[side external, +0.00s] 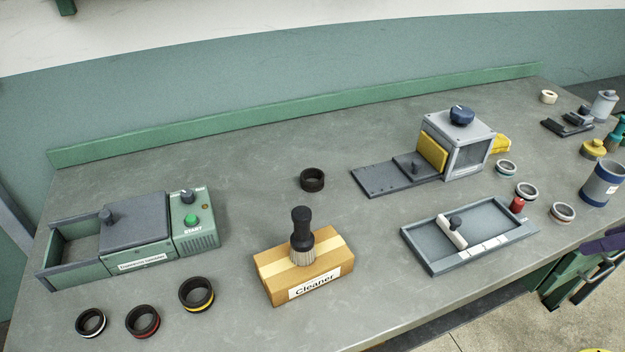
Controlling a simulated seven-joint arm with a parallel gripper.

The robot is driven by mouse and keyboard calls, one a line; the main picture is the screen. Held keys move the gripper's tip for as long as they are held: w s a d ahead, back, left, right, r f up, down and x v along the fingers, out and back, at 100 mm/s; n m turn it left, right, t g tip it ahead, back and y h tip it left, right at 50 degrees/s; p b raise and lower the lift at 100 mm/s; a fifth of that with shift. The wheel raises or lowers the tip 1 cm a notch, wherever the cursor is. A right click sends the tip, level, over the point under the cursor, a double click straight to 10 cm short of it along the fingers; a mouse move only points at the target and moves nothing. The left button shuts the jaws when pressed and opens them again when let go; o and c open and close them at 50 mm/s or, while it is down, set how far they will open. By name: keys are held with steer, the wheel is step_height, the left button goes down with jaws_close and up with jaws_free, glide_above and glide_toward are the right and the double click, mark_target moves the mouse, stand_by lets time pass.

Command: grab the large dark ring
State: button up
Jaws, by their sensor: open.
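A plain dark ring (312,179) lies flat on the bench, behind the brush. Three more dark rings lie at the front left: one with a yellow band (197,294), one with a red band (142,321) and one with a white band (91,323). The yellow-banded ring looks the largest of these in the picture, but it is also near the camera. All of these rings stand apart from one another, with nothing on them. My gripper does not show in this view.
A green machine with a START button (190,219) stands at the left. A grey tray (425,258) and a grey fixture (468,157) are at the right, near several light rings. The bench around the plain ring is clear.

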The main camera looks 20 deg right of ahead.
steer(key=o, duration=0.6)
steer(key=w+a+r+t, duration=0.2)
steer(key=w+r, duration=0.9)
steer(key=w+a+r+n+y, duration=0.1)
steer(key=w+a+r+n, duration=0.2)
steer(key=w, duration=0.8)
steer(key=n+g, duration=0.2)
steer(key=g, duration=0.1)
glide_above(314, 174)
steer(key=s, duration=0.5)
steer(key=shift+y, duration=0.4)
step_height(314, 174, down, 26)
steer(key=shift+w, duration=0.1)
steer(key=shift+x, duration=2.95)
